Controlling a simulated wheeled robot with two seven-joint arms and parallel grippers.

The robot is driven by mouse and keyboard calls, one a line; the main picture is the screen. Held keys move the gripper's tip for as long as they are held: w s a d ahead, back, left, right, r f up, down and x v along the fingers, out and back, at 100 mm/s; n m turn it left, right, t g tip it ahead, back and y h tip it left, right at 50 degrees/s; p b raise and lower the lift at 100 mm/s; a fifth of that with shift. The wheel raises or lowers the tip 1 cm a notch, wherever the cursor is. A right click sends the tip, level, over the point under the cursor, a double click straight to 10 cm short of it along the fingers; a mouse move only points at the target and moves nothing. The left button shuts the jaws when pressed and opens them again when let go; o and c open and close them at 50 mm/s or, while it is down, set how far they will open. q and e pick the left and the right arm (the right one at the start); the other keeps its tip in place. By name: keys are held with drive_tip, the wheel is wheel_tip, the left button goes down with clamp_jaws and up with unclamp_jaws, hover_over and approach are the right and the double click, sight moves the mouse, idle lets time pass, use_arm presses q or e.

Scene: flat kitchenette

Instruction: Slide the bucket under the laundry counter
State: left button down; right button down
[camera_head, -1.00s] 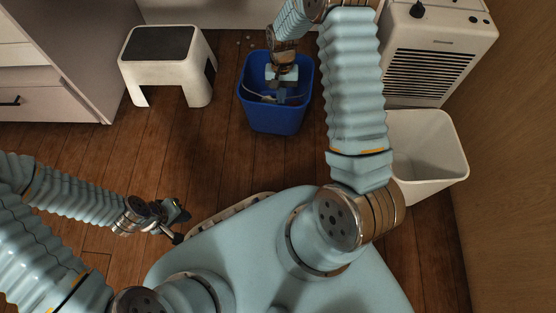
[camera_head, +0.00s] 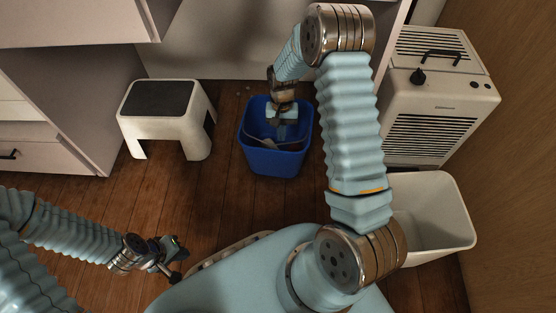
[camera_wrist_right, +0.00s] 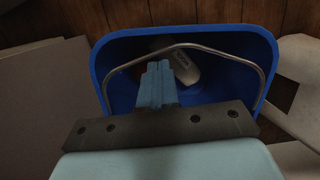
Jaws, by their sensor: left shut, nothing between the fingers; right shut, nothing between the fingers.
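The blue bucket (camera_head: 272,160) stands upright on the wood floor, right of the step stool. In the right wrist view the bucket (camera_wrist_right: 262,50) fills the middle; its wire handle (camera_wrist_right: 215,50) arcs inside the rim, and a pale item (camera_wrist_right: 183,68) lies inside. My right gripper (camera_head: 281,131) reaches down into the bucket's opening, fingers shut and empty; contact with a wall is unclear. Its fingers show in the wrist view (camera_wrist_right: 157,82). My left gripper (camera_head: 180,262) is shut and empty, low at the left, away from the bucket. The pale counter (camera_head: 75,22) shows at top left.
A white step stool (camera_head: 185,130) with a dark top stands left of the bucket. A white heater-like appliance (camera_head: 440,100) and an open white bin (camera_head: 440,240) stand at the right. Floor is bare between stool and bucket; a drawer unit (camera_head: 55,155) stands at left.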

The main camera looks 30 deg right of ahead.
drive_tip(key=w+d, duration=0.6)
drive_tip(key=w, duration=0.4)
drive_tip(key=shift+n, duration=0.5)
drive_tip(key=d+b, duration=0.1)
drive_tip(key=d, duration=0.2)
drive_tip(key=d+b, duration=0.1)
drive_tip(key=d, duration=0.3)
drive_tip(key=w+d+b, duration=0.1)
drive_tip(key=d, duration=0.2)
drive_tip(key=shift+d+f+b, duration=0.15)
drive_tip(key=shift+d+b, duration=0.15)
drive_tip(key=shift+s+d, duration=0.15)
drive_tip(key=s+a, duration=0.1)
drive_tip(key=s, duration=0.2)
drive_tip(key=s+a, duration=0.2)
drive_tip(key=s, duration=0.2)
drive_tip(key=s+a+b, duration=0.1)
drive_tip(key=s+a, duration=0.1)
drive_tip(key=s, duration=0.1)
drive_tip(key=shift+s+a+r, duration=0.15)
drive_tip(key=shift+r, duration=0.05)
drive_tip(key=shift+s+f+b, duration=0.15)
drive_tip(key=shift+f+b, duration=0.25)
drive_tip(key=shift+f, duration=0.35)
